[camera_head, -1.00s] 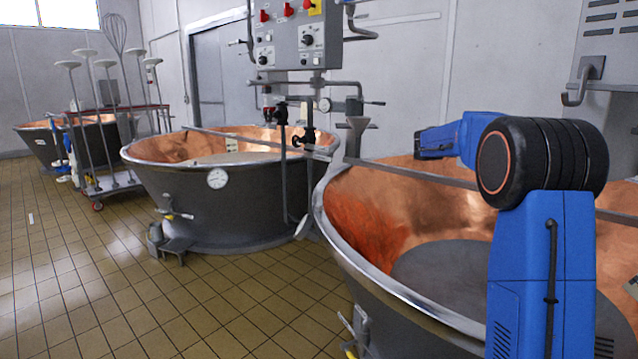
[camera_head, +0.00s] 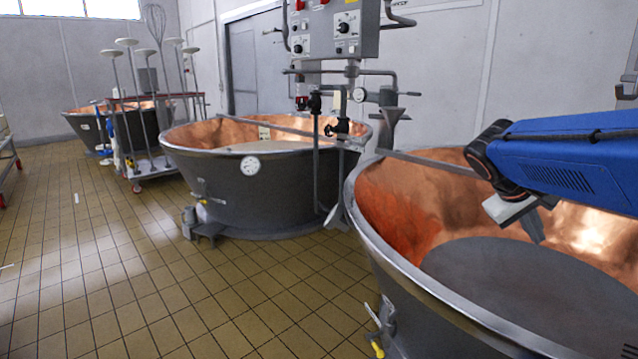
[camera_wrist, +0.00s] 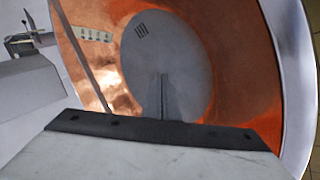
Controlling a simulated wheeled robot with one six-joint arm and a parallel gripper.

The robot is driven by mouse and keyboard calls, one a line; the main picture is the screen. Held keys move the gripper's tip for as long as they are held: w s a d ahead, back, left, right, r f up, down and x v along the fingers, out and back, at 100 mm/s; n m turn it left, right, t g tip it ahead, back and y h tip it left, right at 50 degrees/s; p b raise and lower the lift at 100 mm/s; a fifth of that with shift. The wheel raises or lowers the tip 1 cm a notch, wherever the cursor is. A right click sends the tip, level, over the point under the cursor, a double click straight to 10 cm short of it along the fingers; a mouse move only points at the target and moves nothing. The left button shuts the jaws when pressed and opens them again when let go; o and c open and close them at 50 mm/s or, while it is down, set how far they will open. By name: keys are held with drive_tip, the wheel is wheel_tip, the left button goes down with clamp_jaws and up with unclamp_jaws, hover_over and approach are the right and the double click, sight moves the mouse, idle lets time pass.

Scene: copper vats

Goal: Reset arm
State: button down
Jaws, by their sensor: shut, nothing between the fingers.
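My blue arm reaches in from the right in the head view, over the nearest copper vat (camera_head: 400,203). My gripper (camera_head: 538,236) hangs below the wrist, above the vat's inside, and points down. In the wrist view my gripper (camera_wrist: 163,92) shows as narrow dark fingers closed together, with nothing between them. Behind the fingers the wrist view shows the vat's grey round bottom (camera_wrist: 190,60) and copper wall (camera_wrist: 245,70). The fingers look apart from the vat.
A second copper vat (camera_head: 262,195) stands left of the near one, with a control panel (camera_head: 335,30) and pipes behind. A cart with paddles (camera_head: 145,165) and another vat (camera_head: 85,125) are farther left.

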drive_tip(key=s+a+f+t+y, duration=0.1)
drive_tip(key=s+a+f+y, duration=0.3)
drive_tip(key=s+a+f, duration=0.3)
drive_tip(key=s+a+f+t+y, duration=0.1)
drive_tip(key=s+a+f+y, duration=0.3)
drive_tip(key=s+a+f, duration=0.4)
drive_tip(key=s+a, duration=0.3)
drive_tip(key=a, duration=0.1)
drive_tip(key=shift+s+a+t, duration=0.4)
drive_tip(key=shift+s, duration=0.1)
